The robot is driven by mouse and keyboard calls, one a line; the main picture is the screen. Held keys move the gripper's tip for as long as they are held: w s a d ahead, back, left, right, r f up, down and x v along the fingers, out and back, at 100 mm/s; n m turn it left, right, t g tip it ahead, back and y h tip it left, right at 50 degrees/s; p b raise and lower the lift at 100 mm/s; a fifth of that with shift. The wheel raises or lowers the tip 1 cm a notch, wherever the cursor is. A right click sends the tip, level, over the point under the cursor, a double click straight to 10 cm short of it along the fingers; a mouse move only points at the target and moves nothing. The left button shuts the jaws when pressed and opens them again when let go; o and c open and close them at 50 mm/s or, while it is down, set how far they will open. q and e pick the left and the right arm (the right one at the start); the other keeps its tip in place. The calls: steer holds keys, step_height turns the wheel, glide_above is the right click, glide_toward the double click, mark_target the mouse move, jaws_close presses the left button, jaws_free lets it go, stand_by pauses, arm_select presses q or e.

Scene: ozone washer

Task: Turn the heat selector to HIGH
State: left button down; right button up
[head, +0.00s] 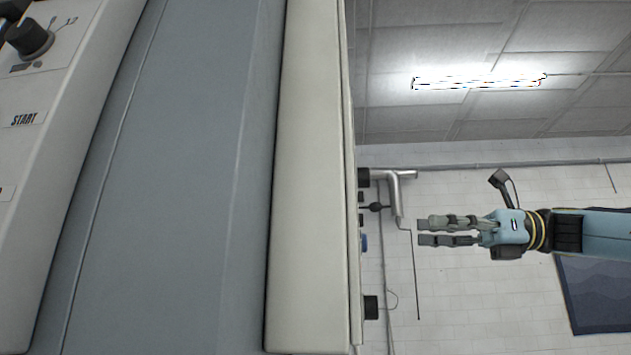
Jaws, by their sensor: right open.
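A dark round knob (30,37) stands on the pale control panel (45,90) in the upper left corner of the head view. Printed marks lie around it, one reading like "12". I cannot tell whether it is the heat selector, and no HIGH mark is readable. A dark shape at the very corner, beside the knob, is cut off and unclear. My right gripper (421,232) is open and empty at the right, its two fingers pointing left with a gap between them. It is well away from the knob. My left gripper is not recognisable in view.
The washer's large grey front (170,190) and cream side panel (310,190) fill the left half. Small dark fittings, a blue part (364,243) and a grey pipe (398,190) show beyond its edge. Open space surrounds my right gripper, before a white brick wall.

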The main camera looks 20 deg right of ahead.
steer(key=n+h, duration=0.1)
steer(key=n, duration=0.1)
glide_toward(362, 178)
steer(key=d, duration=0.3)
steer(key=r+p, duration=0.1)
arm_select(q)
step_height(362, 178, up, 16)
steer(key=w+p, duration=0.1)
steer(key=p, duration=1.3)
steer(key=shift+w+a+t, duration=0.15)
steer(key=shift+w+t, duration=0.15)
arm_select(e)
steer(key=x, duration=1)
steer(key=shift+f, duration=0.15)
steer(key=shift+w, duration=0.1)
steer(key=shift+c, duration=0.4)
jaws_close()
